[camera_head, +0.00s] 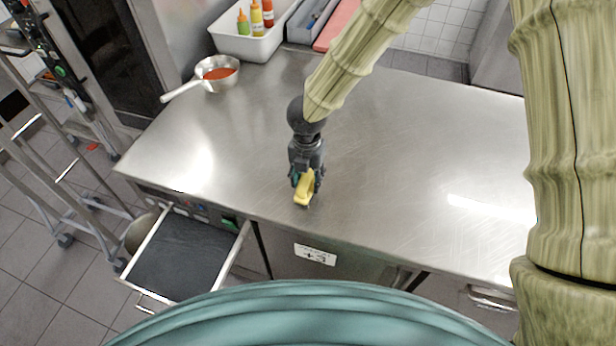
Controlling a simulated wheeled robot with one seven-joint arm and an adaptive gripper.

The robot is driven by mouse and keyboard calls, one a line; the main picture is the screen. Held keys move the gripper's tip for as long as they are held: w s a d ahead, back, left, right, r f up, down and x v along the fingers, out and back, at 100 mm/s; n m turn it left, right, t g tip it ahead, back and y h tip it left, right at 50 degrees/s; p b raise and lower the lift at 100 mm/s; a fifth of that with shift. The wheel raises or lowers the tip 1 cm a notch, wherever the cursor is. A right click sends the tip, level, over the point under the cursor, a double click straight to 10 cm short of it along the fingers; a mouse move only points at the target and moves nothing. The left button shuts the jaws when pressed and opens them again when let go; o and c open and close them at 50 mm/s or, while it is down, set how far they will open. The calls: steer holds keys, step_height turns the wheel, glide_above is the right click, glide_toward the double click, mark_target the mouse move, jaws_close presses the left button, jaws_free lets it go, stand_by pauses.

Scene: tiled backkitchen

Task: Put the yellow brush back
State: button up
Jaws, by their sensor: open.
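The yellow brush (304,189) is at the front edge of the steel counter, right at my gripper's fingers. My gripper (306,180) points down over it, with a finger on each side of the brush. The fingers are open; whether they touch the brush, and whether it rests on the counter, I cannot tell. The gripper hides part of the brush. An open drawer (180,260) with a dark, empty-looking bottom juts out below the counter at the left.
The counter (420,160) is clear to the right and around my gripper. A pan (217,73) with red contents stands at the back left. A white bin (250,45) with several sauce bottles is behind it. A metal rack (60,160) stands at the left.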

mark_target(308, 177)
steer(key=shift+r, duration=0.25)
step_height(308, 177, up, 12)
steer(key=b, duration=0.3)
steer(key=shift+b, duration=0.35)
steer(key=shift+d+f, duration=0.1)
steer(key=shift+f, duration=0.05)
